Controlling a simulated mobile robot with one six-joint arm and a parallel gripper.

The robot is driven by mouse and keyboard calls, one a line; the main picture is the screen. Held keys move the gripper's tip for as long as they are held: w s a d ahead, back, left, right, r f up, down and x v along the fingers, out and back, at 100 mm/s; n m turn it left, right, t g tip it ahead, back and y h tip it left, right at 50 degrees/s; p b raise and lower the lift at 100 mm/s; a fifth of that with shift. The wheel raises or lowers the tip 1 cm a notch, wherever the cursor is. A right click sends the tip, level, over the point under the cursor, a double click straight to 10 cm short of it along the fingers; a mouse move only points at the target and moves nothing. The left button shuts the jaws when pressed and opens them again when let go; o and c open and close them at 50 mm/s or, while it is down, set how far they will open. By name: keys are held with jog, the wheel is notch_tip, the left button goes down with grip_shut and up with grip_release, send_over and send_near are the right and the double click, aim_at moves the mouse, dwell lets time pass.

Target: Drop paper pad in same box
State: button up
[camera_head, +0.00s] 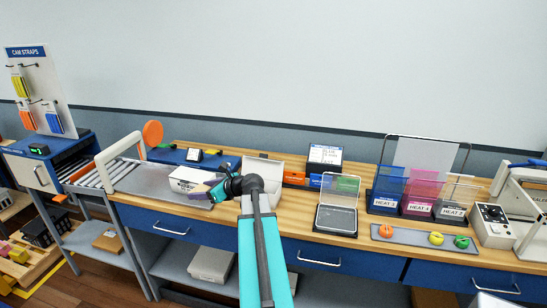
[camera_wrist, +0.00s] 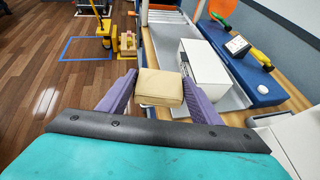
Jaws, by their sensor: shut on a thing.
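My gripper (camera_wrist: 158,76) is shut on a tan, block-shaped paper pad (camera_wrist: 158,90), held between its two purple fingers in the wrist view. In the head view my gripper (camera_head: 208,191) is at the near edge of the bench, with the pad's pale end (camera_head: 198,193) just showing. A white box with printing (camera_head: 186,176) stands on the grey plate just behind it; it also shows in the wrist view (camera_wrist: 205,62), beyond and right of the pad.
A roller conveyor (camera_head: 88,177) with a white arch is at left. Floor shows left in the wrist view.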

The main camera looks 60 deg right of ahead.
jog(key=s+d+r+m+h+p, duration=0.2)
jog(key=s+d, duration=0.6)
jog(key=d, duration=0.4)
jog(key=s+d+r+m+g+h+p, duration=0.1)
jog(key=s+d+r+m+h+p, duration=0.1)
jog(key=s+d, duration=0.6)
jog(key=d+r+m+h, duration=0.1)
jog(key=d+r+h, duration=0.1)
jog(key=d+h, duration=0.1)
jog(key=shift+s+d+m, duration=0.25)
jog(key=shift+d+m, duration=0.15)
jog(key=shift+d, duration=0.2)
jog(key=shift+f, duration=0.15)
jog(key=shift+f+b, duration=2.55)
jog(key=shift+f, duration=0.35)
jog(key=o, duration=1.1)
jog(key=shift+c, duration=0.2)
jog(key=shift+s+a, duration=0.1)
